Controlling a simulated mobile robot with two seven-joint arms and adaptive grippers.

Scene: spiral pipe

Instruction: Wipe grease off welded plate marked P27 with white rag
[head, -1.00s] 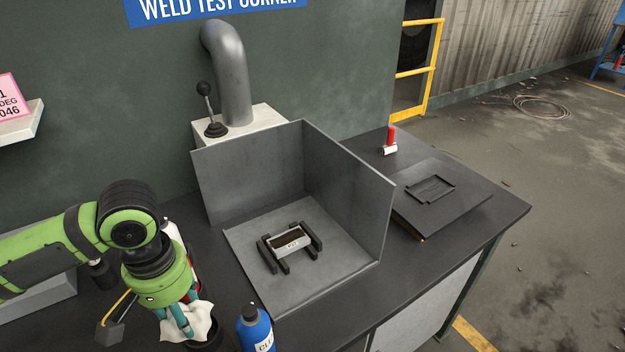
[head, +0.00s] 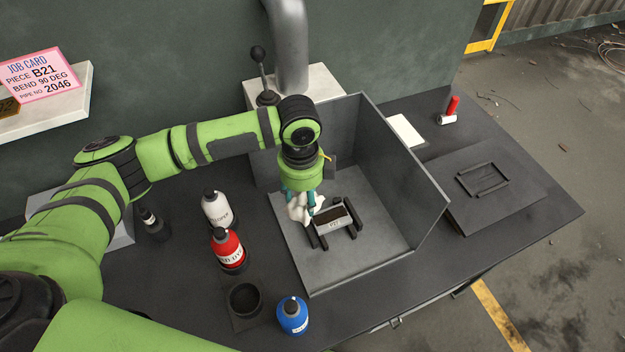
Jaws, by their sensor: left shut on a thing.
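The welded plate (head: 335,221) lies on a dark fixture in the grey open-front booth (head: 392,232). It has a dark brown upper part and a pale label strip too small to read surely. My left gripper (head: 301,203) points down and is shut on the white rag (head: 298,212). The rag hangs just left of the plate, by its left edge. I cannot tell whether it touches the plate. My right gripper is not in view.
White (head: 216,210), red (head: 228,248) and blue (head: 292,315) bottles stand left and front of the booth. An empty dark round holder (head: 245,298) sits among them. The booth walls rise behind and right. A dark stand with a frame (head: 484,180) is at right.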

